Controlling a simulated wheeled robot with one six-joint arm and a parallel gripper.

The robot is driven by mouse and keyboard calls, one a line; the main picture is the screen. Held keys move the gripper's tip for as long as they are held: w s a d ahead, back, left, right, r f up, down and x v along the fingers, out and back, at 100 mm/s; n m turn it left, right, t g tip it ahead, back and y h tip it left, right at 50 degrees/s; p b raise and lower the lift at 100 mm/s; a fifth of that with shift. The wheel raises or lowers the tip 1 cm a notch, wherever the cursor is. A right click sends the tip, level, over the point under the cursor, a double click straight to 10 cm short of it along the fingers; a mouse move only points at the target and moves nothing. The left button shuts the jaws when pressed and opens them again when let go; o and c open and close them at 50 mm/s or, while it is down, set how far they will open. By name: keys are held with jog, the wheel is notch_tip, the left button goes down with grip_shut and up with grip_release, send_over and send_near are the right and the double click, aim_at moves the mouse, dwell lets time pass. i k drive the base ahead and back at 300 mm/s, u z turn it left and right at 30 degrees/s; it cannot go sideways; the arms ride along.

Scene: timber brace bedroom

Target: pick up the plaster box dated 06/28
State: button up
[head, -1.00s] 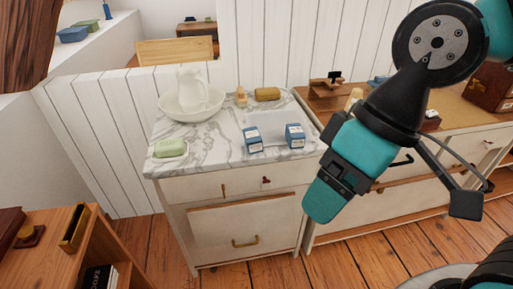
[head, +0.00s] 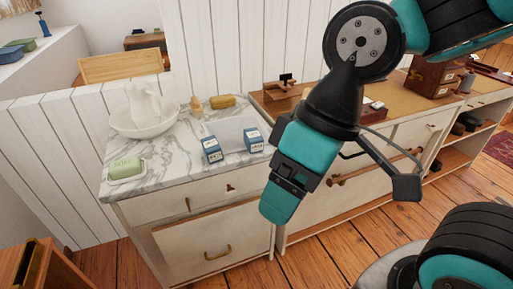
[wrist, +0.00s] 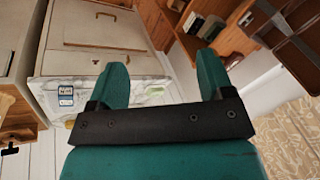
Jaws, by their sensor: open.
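Two blue-and-white boxes stand apart on the marble top of a white cabinet: a left box (head: 212,150) and a right box (head: 253,140). Their print is too small to read, so I cannot tell which is dated 06/28. My gripper (head: 279,203) points down in front of the cabinet's right side, short of the boxes and not touching them. In the wrist view my gripper (wrist: 163,75) has its two teal fingers wide apart, with nothing held. One blue box (wrist: 66,95) shows there, left of the left finger; I cannot tell which one.
On the marble top (head: 170,165) are a green soap (head: 126,167), a white pitcher and basin (head: 143,112) and a yellow roll (head: 222,101). A wooden desk (head: 390,110) adjoins on the right. A low wooden shelf (head: 55,265) is at lower left.

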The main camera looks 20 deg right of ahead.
aim_at(254, 141)
jog(key=k, duration=0.65)
jog(key=u, duration=0.45)
jog(key=i, duration=1.55)
